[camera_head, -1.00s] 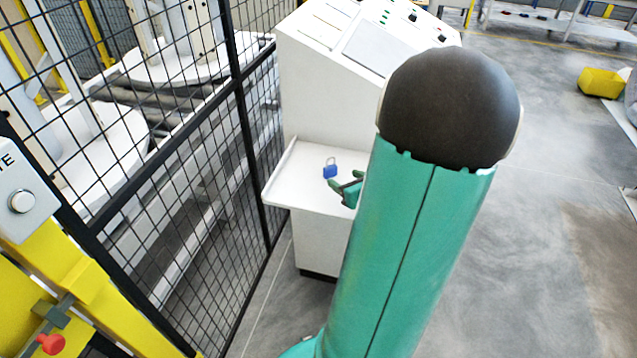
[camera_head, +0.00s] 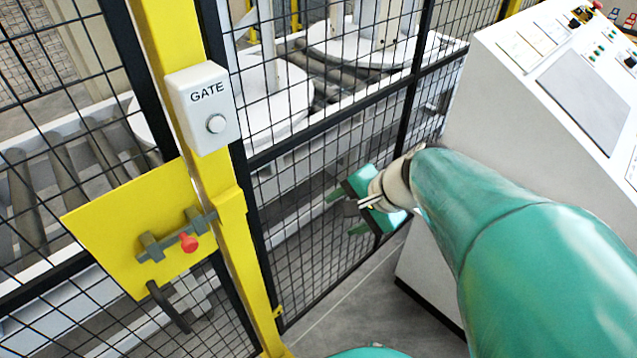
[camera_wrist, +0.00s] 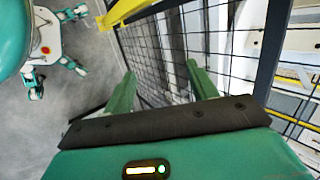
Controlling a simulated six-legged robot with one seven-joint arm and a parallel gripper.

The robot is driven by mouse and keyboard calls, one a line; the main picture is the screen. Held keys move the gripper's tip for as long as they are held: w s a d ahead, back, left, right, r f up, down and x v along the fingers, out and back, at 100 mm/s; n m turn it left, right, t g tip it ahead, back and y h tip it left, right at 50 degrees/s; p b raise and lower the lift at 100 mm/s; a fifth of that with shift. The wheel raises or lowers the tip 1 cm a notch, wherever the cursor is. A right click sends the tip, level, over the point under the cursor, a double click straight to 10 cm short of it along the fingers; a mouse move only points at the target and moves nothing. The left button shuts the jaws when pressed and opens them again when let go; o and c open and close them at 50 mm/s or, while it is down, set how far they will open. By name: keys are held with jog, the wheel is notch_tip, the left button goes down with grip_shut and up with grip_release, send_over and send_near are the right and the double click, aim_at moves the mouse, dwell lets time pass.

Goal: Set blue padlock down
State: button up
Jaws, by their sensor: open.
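My gripper (camera_head: 346,212) is open and empty, in front of the black mesh fence, left of the console. In the wrist view my gripper (camera_wrist: 160,76) has its two green fingers spread, with only mesh and floor seen between them.
The white sloped console (camera_head: 590,85) stands on the right. The mesh fence (camera_head: 330,160) runs behind my gripper. On the left are a yellow post with a GATE button box (camera_head: 203,108) and a yellow plate (camera_head: 115,225) with a red-knobbed bolt (camera_head: 178,238).

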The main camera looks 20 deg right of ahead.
jog(key=s+a+r+n+h, duration=0.4)
jog(key=s+r+n, duration=0.2)
jog(key=n, duration=0.6)
jog(key=shift+a+n, duration=0.3)
jog(key=shift+s, duration=0.1)
jog(key=c, duration=0.5)
jog(key=shift+d, duration=0.1)
jog(key=shift+d, duration=0.1)
